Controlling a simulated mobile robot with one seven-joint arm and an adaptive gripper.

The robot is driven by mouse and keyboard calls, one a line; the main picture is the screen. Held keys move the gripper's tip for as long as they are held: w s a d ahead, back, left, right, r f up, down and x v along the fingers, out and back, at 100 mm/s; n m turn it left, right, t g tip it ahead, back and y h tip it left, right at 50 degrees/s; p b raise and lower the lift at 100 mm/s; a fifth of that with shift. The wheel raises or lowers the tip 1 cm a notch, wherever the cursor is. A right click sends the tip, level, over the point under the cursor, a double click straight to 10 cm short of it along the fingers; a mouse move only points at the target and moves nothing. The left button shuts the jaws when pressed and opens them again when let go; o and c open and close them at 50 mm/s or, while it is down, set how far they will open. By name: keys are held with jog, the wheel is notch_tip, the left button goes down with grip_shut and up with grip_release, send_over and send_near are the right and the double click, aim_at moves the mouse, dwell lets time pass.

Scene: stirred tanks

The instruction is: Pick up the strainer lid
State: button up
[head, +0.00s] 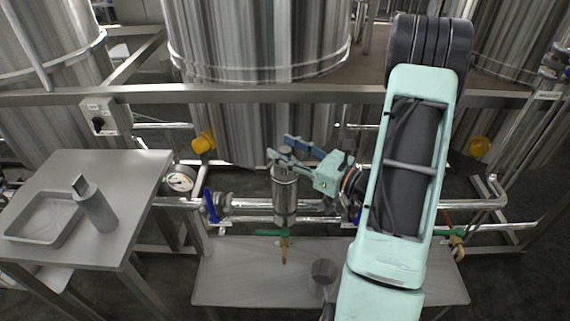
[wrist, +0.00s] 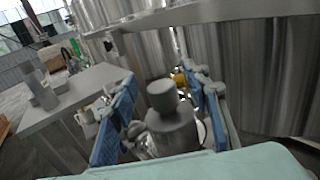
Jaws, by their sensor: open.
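The strainer (head: 285,197) is an upright shiny metal cylinder in the pipe line at the middle of the head view. Its lid is mostly hidden by my gripper there. In the wrist view the grey strainer lid (wrist: 172,128) with a round knob on top (wrist: 162,96) shows between the blue-padded fingers. My gripper (head: 281,149) is open at the top of the strainer, reaching in from the right. In the wrist view my gripper (wrist: 160,76) has one finger on each side of the knob, with gaps visible. I cannot tell whether either finger touches the lid.
A metal table (head: 130,174) at left holds a shallow tray (head: 66,217) and a grey cylinder with a narrow top (head: 97,211). A gauge (head: 181,180), a blue-handled valve (head: 211,205) and pipes flank the strainer. A low bench (head: 235,283) below holds a cup (head: 323,273). Large tanks stand behind.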

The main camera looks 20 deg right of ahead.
grip_shut()
dwell(0.3)
jog(key=shift+r, duration=0.1)
dwell(0.4)
jog(key=shift+r, duration=0.45)
notch_tip(320, 180, up, 2)
jog(key=s+d+r+p, duration=0.2)
jog(key=s+d+r, duration=0.1)
jog(key=s+r, duration=0.7)
jog(key=s, duration=0.3)
jog(key=shift+s+d, duration=0.2)
jog(key=shift+s, duration=0.1)
